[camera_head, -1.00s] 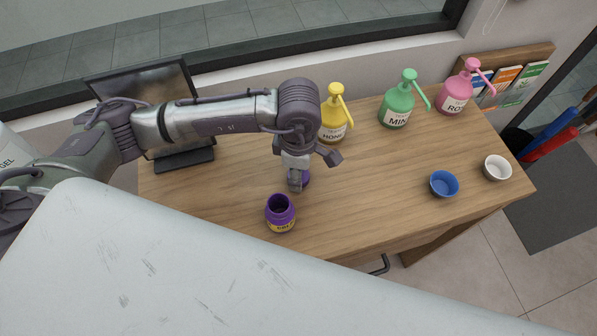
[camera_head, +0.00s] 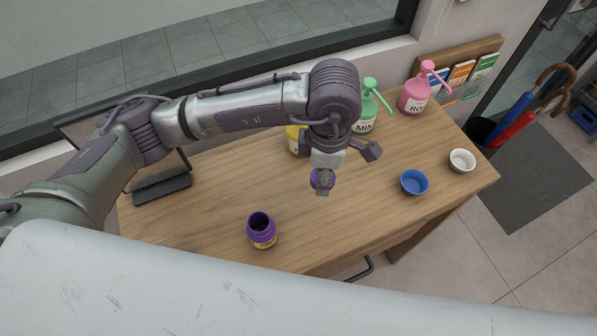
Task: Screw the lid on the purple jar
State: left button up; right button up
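The purple jar (camera_head: 262,231) stands upright near the front left of the wooden counter. Its mouth is open and dark, and it has a yellow label. My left gripper (camera_head: 322,186) is over the counter's middle, to the right of and behind the jar. My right gripper is not in view.
A blue bowl (camera_head: 414,183) and a white bowl (camera_head: 462,160) stand at the right. Yellow (camera_head: 294,142), green (camera_head: 367,116) and pink (camera_head: 413,98) pump bottles line the back. A dark monitor (camera_head: 160,190) stands at the left. The counter around the jar is clear.

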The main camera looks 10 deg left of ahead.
pick_arm(q)
jog(key=shift+d+r, duration=0.5)
jog(key=shift+d, duration=0.3)
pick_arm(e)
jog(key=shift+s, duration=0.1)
